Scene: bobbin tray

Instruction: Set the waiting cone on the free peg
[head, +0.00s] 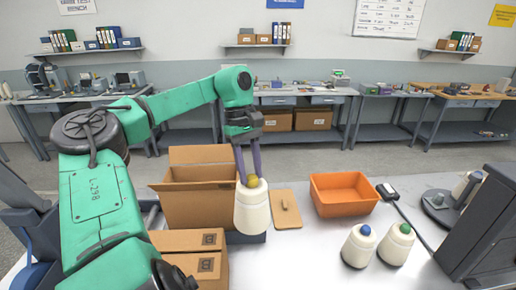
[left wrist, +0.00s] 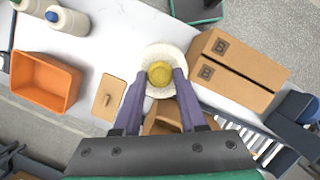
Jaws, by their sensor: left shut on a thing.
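My left gripper (head: 247,177) is shut on the yellow-topped end of a cream cone (head: 252,210). In the left wrist view its purple fingers (left wrist: 160,82) close on the yellow top, and the cone (left wrist: 150,58) shows as a pale disc around it. The cone hangs about upright in the head view; its clearance from the surface below is unclear. A blue-topped cone (head: 358,247) and a green-topped cone (head: 397,245) stand upright on the table. Another pale cone (head: 461,187) is on a grey stand at the right. My right gripper is not in view.
An open cardboard box (head: 195,205) and closed cartons (head: 190,241) are left of the held cone. A tan board (head: 286,209) and an orange bin (head: 343,194) lie to its right. A dark boxy unit (head: 485,235) stands at the right edge. The front table middle is clear.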

